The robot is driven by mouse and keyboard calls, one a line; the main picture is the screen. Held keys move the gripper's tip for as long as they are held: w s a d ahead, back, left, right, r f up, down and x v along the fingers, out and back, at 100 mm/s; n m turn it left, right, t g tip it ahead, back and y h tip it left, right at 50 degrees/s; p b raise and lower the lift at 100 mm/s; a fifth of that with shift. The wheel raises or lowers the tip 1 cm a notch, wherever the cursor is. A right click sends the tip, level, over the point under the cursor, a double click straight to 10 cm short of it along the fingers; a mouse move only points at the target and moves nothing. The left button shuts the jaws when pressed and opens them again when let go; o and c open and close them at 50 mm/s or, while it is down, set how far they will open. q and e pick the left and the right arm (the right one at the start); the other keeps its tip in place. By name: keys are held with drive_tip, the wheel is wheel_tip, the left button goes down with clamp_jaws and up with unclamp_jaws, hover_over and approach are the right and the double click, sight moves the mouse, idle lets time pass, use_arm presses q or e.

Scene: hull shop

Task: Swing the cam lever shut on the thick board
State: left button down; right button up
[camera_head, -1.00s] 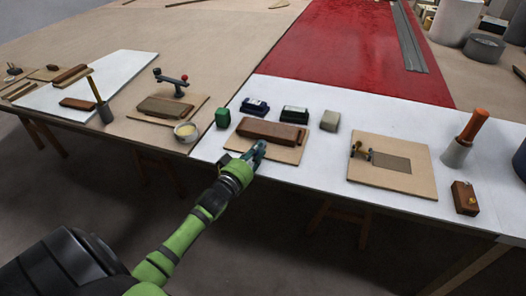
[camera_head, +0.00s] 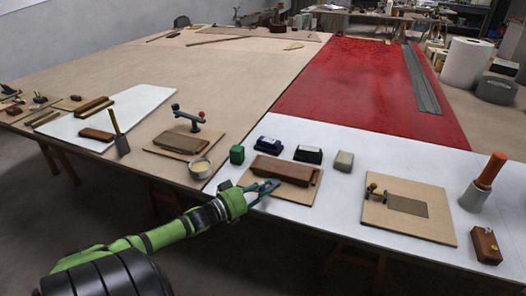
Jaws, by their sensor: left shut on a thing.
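A thick brown board (camera_head: 288,170) lies on a thin tan base (camera_head: 304,193) at the front of the bench, in the middle of the view. My left gripper (camera_head: 268,187) is at the front left of this base, low and just in front of the thick board. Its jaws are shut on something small. The jaws hide it, and I cannot tell if it is the cam lever. No lever shows clearly at this board. My right gripper is not in view.
A green block (camera_head: 237,154), blue and dark blocks and a grey block (camera_head: 344,161) stand behind the thick board.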

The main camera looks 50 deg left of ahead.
use_arm(q)
drive_tip(key=c, duration=1.1)
unclamp_jaws()
drive_tip(key=s, duration=0.4)
drive_tip(key=s+a, duration=0.1)
drive_tip(key=s, duration=0.7)
drive_tip(key=shift+a, duration=0.25)
